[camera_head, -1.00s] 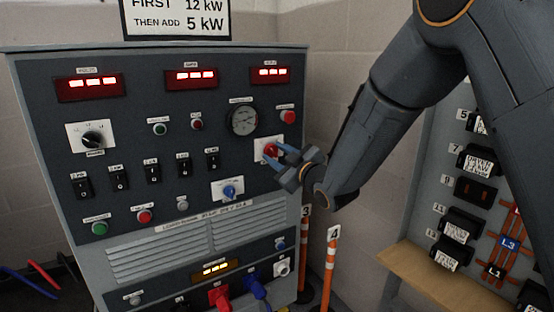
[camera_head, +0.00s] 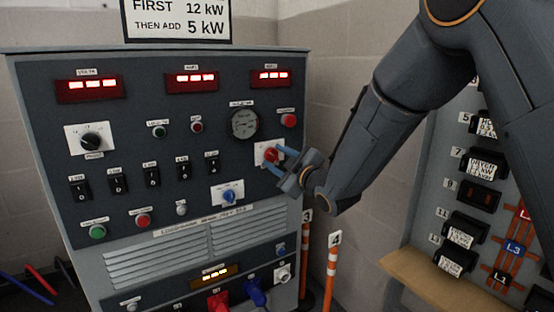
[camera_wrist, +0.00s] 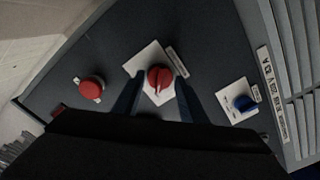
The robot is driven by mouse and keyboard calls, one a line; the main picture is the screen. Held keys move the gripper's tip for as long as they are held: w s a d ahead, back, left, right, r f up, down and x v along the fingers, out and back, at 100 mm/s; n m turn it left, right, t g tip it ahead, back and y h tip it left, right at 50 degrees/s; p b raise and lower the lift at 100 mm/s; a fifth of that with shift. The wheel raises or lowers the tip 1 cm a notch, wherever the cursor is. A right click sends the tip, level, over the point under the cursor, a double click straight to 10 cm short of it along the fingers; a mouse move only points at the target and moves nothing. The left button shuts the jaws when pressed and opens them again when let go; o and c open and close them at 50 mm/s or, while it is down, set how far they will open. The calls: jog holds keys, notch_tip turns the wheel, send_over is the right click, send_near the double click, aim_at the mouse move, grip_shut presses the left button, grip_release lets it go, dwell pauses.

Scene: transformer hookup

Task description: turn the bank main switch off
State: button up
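A red rotary switch (camera_head: 271,155) on a white plate sits at the right side of the dark control panel (camera_head: 215,150); I take it as the bank main switch, but its label is too small to read. It also shows in the wrist view (camera_wrist: 160,77), its grip bar close to upright in that picture. My gripper (camera_head: 282,162) is in front of it. In the wrist view my gripper (camera_wrist: 158,88) has its two fingers apart, one on each side of the red knob, with gaps visible. Contact with the knob cannot be told.
A red push button (camera_head: 289,120) is above the switch. A blue rotary knob (camera_head: 229,196) on a white plate is below left. Black rocker switches (camera_head: 150,173) line the panel. Orange-white posts (camera_head: 331,270) stand at right, near a wooden ledge (camera_head: 430,283).

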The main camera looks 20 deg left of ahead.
jog(key=shift+o, duration=1)
jog(key=v, duration=0.8)
